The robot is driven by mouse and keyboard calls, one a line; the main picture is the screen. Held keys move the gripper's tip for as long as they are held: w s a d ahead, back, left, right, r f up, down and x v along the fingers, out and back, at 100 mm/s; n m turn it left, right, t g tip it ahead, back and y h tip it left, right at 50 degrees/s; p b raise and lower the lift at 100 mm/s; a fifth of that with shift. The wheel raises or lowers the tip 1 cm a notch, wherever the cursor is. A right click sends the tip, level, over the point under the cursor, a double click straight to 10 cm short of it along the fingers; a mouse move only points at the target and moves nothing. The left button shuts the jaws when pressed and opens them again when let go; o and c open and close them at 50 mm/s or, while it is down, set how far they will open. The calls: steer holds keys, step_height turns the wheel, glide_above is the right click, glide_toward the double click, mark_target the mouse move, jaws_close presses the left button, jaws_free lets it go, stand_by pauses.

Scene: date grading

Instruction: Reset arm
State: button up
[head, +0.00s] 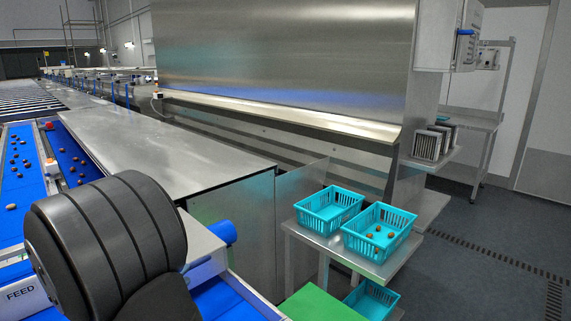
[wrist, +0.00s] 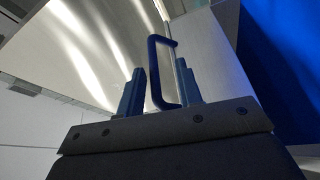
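My gripper (wrist: 160,88) shows in the wrist view as two dark blue fingers standing apart, with a gap between them. A thin dark blue loop (wrist: 154,75) stands in or behind this gap; I cannot tell whether it is part of my gripper or a separate thing. I see nothing else between the fingers. In the head view, a large dark grey ribbed part of my arm (head: 110,235) fills the lower left. My gripper's fingers are not visible there.
Blue conveyor belts (head: 20,170) with scattered dates lie at left, beside a steel cover (head: 150,150). Two turquoise baskets stand on a steel stand: the left basket (head: 313,223) looks empty, the right basket (head: 362,247) holds a few dates. A green surface (head: 318,303) lies in front.

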steer(key=v, duration=1.4)
steer(key=shift+s+a+f, duration=0.1)
steer(key=x, duration=1.6)
steer(key=v, duration=1.7)
steer(key=x, duration=1.7)
steer(key=shift+r, duration=0.75)
